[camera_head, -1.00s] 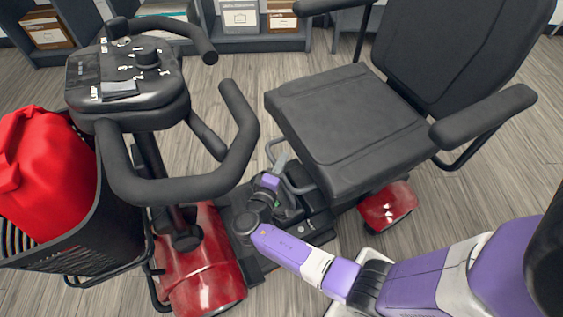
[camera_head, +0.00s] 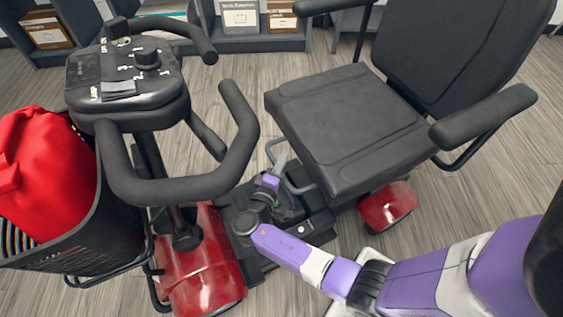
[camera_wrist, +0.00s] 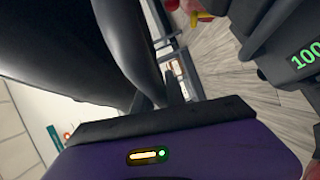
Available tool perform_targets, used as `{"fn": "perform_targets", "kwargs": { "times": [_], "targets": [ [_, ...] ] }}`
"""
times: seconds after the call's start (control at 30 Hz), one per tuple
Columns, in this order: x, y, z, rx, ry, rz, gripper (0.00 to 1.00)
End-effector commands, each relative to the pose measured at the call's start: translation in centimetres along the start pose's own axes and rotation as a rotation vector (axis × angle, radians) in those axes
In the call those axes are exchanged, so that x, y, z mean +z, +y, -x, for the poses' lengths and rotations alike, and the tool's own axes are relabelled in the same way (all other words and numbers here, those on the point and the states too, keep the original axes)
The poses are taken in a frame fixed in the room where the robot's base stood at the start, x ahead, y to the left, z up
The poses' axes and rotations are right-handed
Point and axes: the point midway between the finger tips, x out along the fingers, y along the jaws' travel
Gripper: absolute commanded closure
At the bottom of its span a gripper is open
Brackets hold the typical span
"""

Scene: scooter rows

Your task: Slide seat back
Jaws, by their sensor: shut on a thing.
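The scooter seat (camera_head: 345,125) is a dark grey padded chair with a backrest (camera_head: 460,55) and armrests. It stands right of the steering column, facing left. A grey tubular bar (camera_head: 299,187) loops out beneath the seat's front edge. My gripper (camera_head: 281,161) reaches under that edge and is shut on the bar; the exact contact is small and partly hidden. In the wrist view, my gripper's fingers (camera_wrist: 174,88) point up beside a large dark surface, which seems to be the seat's underside.
The handlebar (camera_head: 235,150) and control console (camera_head: 125,85) stand left of my gripper. A basket (camera_head: 75,235) holds a red bag (camera_head: 40,180). The red front body (camera_head: 200,270) and rear fender (camera_head: 388,206) flank the dark footboard. Shelves (camera_head: 245,40) stand behind; floor lies clear between.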

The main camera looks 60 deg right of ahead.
Motion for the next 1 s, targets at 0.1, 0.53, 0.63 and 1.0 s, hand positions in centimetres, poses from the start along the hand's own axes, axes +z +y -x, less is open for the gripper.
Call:
{"fn": "perform_targets", "kwargs": {
  "times": [0.1, 0.53, 0.63, 1.0],
  "targets": [
    [0.0, -0.1, 0.1, -0.001, 0.001, 0.001, 1.0],
    [1.4, 0.3, -1.3, -0.003, -0.004, 0.0, 1.0],
    [3.3, 0.9, -3.3, -0.001, -0.011, 0.0, 1.0],
    [7.2, 2.0, -7.5, 0.001, -0.004, 0.002, 1.0]
  ]
}}
